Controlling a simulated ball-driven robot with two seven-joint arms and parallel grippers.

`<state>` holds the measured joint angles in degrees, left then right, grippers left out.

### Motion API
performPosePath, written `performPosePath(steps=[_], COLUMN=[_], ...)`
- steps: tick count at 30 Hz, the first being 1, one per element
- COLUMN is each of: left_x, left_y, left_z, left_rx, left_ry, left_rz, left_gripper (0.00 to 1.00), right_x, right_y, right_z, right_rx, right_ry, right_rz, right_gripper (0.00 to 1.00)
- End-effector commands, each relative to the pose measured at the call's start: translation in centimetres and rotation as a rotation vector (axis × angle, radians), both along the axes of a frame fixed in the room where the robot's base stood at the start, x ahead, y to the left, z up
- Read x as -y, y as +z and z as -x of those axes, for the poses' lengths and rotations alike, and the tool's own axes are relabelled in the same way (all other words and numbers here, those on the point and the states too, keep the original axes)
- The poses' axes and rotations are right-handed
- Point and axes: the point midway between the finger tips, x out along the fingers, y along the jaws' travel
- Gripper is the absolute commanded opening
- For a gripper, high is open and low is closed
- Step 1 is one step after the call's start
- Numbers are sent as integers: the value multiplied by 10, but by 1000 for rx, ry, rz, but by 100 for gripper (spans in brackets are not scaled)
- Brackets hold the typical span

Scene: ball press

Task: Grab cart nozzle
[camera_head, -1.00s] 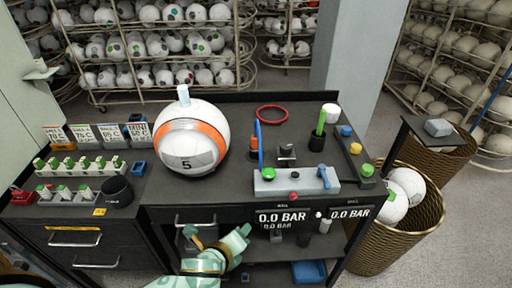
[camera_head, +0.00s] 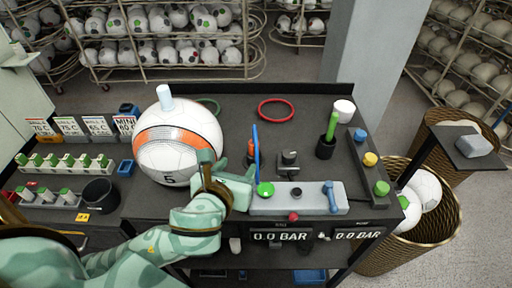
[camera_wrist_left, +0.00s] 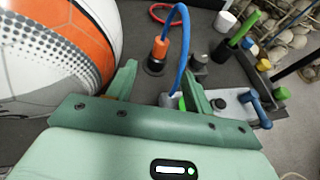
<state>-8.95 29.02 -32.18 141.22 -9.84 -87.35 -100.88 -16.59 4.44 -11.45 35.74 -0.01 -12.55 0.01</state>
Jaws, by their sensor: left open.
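The cart nozzle looks like the orange-topped piece (camera_wrist_left: 160,48) standing upright in a dark round holder (camera_wrist_left: 154,66) in the left wrist view. In the head view the orange piece (camera_head: 251,147) is small and partly behind the blue hose (camera_head: 257,150). The hose (camera_wrist_left: 182,50) rises from the grey panel and arches near the nozzle. My left gripper (camera_wrist_left: 158,75) is open, with the nozzle ahead between its fingers and apart from them. In the head view my left gripper (camera_head: 228,170) is over the cart beside the ball. My right gripper is out of view.
A large white-and-orange ball (camera_head: 178,140) stands close left of my left gripper. The grey panel (camera_head: 297,201) with a blue lever (camera_head: 332,196) lies to the right. A red ring (camera_head: 277,109) and a green-handled tool (camera_head: 332,125) are farther back. Cart top between them is clear.

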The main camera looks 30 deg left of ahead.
Motion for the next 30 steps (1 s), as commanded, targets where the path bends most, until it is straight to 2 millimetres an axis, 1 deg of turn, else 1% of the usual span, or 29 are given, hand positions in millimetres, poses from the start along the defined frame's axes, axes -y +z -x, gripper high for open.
performPosePath(steps=[1, 4, 6, 9, 16, 21, 24, 27, 30], left_x=[-2, -7, -10, -12, -16, -19, -21, -22, -22], left_y=[-9, -17, -24, -31, -37, -46, -51, -52, -51], left_z=[-12, -36, -51, -68, -87, -114, -125, -130, -130], left_rx=[2, 2, 0, 0, 0, 0, -1, -1, -1], left_ry=[2, 4, 2, 2, 2, 2, 0, 0, -1], left_rz=[-1, 0, 0, 1, 4, 3, 3, 3, 4], left_gripper=[52, 52, 52, 52, 52, 52, 52, 52, 52], right_x=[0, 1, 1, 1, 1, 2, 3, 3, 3], right_y=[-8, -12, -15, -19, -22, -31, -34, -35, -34], right_z=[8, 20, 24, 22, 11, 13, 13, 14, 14], right_rx=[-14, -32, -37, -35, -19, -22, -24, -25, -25], right_ry=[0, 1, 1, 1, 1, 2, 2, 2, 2], right_rz=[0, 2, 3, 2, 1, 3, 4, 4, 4], right_gripper=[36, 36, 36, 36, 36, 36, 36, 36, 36])
